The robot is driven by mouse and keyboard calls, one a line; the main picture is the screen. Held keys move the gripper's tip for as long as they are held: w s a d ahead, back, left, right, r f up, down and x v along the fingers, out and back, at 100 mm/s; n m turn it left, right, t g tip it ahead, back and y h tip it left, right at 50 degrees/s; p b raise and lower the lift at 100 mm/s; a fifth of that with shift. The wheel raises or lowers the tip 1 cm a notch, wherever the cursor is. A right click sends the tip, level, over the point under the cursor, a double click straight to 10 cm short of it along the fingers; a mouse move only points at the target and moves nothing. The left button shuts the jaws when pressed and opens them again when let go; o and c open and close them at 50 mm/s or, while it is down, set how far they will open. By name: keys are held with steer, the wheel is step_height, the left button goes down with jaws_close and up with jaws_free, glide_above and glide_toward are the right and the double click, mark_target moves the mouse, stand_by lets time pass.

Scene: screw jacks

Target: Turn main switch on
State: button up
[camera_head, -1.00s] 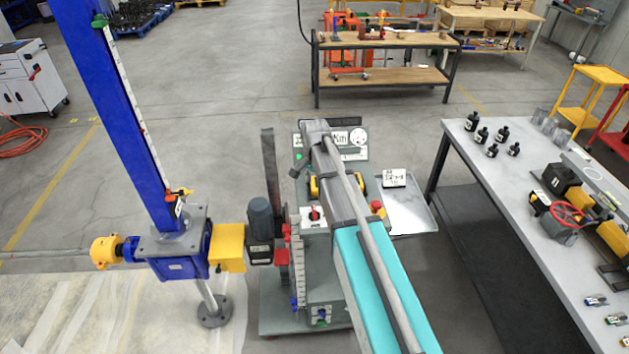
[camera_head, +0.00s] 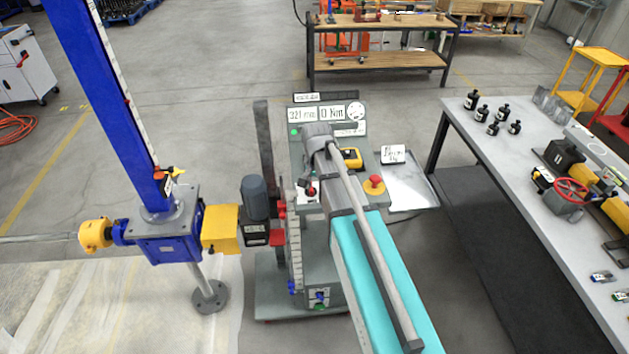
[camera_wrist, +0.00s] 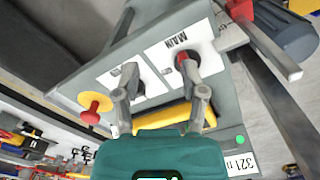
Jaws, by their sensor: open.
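The main switch (camera_wrist: 183,58) is a red knob on a white plate marked MAIN in the wrist view. Its plate and red knob also show in the head view (camera_head: 311,191), partly covered by my wrist. In the wrist view my gripper (camera_wrist: 159,70) is open, with its two fingers spread over the panel. The right finger overlaps the main switch in the picture; I cannot tell whether it touches. The left finger is in front of a second, dark switch on another white plate, hiding part of it. In the head view my gripper is mostly hidden by my wrist.
A red emergency button (camera_head: 374,183) on a yellow base is on the same panel. A display board (camera_head: 331,113) reads 321 mm and 0 Nm. A blue screw jack (camera_head: 165,235) stands at the left, a workbench (camera_head: 470,150) at the right.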

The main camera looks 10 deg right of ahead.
steer(key=s+f+n+b, duration=0.6)
steer(key=s+f+b, duration=0.9)
steer(key=f+b, duration=0.1)
steer(key=shift+d+f+n, duration=0.3)
steer(key=shift+d+f, duration=0.05)
steer(key=shift+f, duration=0.05)
